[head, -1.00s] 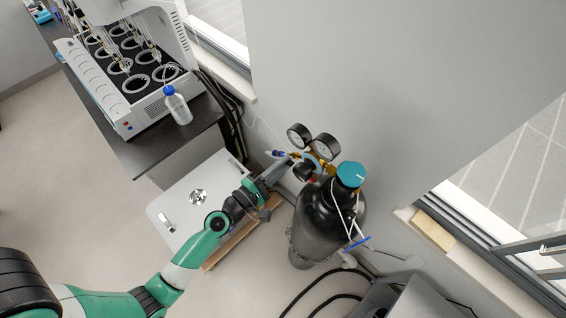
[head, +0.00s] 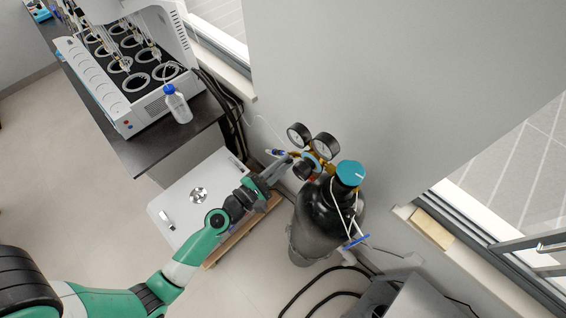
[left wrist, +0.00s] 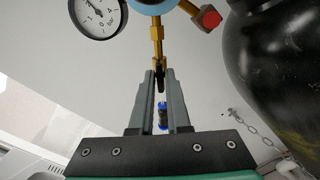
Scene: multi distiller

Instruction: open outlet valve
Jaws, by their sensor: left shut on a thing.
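The brass regulator (head: 325,168) sits at the top of the black gas cylinder (head: 318,215), with two round gauges (head: 324,146). In the left wrist view, a brass stem (left wrist: 157,38) runs down to the small black outlet valve (left wrist: 160,78). My left gripper (head: 285,160) reaches it from the lower left. In the left wrist view its two grey fingers (left wrist: 160,72) are shut on the valve, one on each side. A blue-ended hose fitting (left wrist: 162,112) shows below it between the fingers. The fingers partly hide the valve. My right gripper is not in view.
The teal cylinder cap (head: 351,173) is close to the right of the regulator, and the wall (head: 370,70) is behind. A white cabinet (head: 180,205) is under my left arm. A bench with a distiller (head: 110,95) and a blue-capped bottle (head: 177,104) is at upper left.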

